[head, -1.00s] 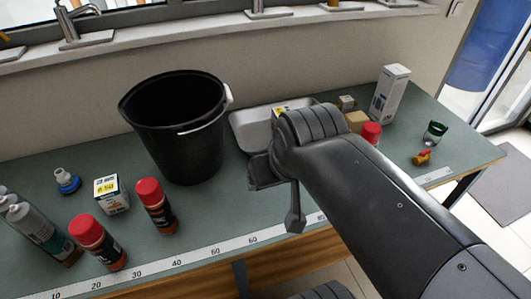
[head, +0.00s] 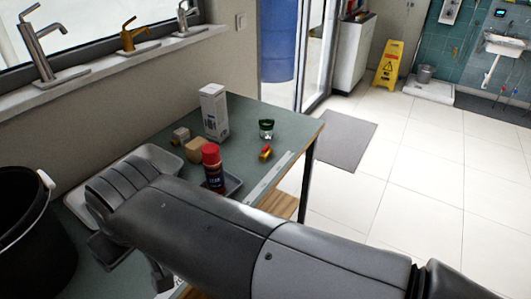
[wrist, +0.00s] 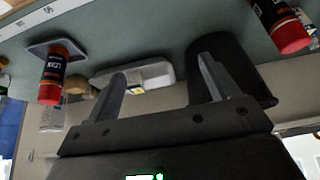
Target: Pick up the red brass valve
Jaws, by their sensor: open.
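The red brass valve (head: 266,153), small with a red handle and brass body, lies on the green workbench (head: 285,118) near its far right corner, just in front of a green-and-clear cup. I cannot make it out in the wrist view. My gripper (head: 135,264) is low at the left in the head view, partly hidden by my arm, well to the left of the valve and apart from it. In the wrist view my gripper (wrist: 163,66) has its two fingers spread with nothing held between them.
A red-capped can (head: 212,168) on a small grey tray (head: 233,185), a white box (head: 214,112) and a tan block (head: 198,150) stand left of the valve. The cup (head: 266,128) is close behind it. A black bucket (head: 30,235) and white tray (head: 150,160) are near my arm.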

